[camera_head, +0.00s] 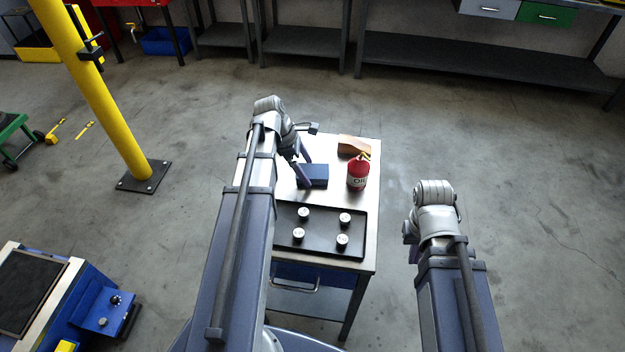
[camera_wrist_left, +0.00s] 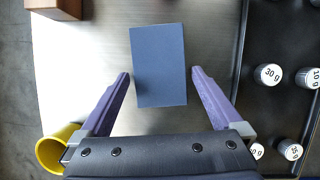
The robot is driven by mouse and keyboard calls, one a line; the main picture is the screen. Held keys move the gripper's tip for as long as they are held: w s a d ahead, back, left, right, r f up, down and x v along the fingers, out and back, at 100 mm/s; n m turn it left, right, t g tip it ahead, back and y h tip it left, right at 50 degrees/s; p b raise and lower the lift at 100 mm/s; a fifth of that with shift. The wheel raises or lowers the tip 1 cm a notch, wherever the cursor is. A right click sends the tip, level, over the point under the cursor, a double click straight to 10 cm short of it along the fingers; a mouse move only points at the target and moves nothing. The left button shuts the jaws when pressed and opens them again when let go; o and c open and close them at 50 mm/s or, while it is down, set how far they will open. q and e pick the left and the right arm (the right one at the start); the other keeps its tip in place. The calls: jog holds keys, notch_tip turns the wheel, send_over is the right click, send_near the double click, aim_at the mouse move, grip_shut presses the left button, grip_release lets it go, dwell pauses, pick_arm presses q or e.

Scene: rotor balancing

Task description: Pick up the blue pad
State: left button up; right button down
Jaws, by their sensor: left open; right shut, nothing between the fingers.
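The blue pad (camera_head: 318,171) lies flat on the metal top of the small work table, beyond the black tray. In the left wrist view the pad (camera_wrist_left: 158,65) is a plain blue rectangle, its near end between the fingertips. My left gripper (camera_head: 304,172) is open over the pad. In the wrist view its purple fingers (camera_wrist_left: 160,76) stand either side of the pad, with a gap on both sides.
The black tray (camera_head: 320,250) holds several white-topped weights. A red oil can (camera_head: 358,174) stands right of the pad, with a brown wooden block (camera_head: 353,146) behind it. A yellow cup-like thing (camera_wrist_left: 52,153) sits near the left finger in the wrist view.

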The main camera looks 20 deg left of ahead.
aim_at(307, 170)
pick_arm(q)
jog(key=shift+d+f, duration=0.1)
jog(key=shift+f, duration=0.25)
jog(key=shift+r, duration=0.1)
pick_arm(e)
jog(key=shift+f, duration=0.3)
pick_arm(q)
jog(key=c, duration=1.2)
jog(key=shift+r, duration=0.1)
pick_arm(e)
jog(key=shift+r, duration=0.1)
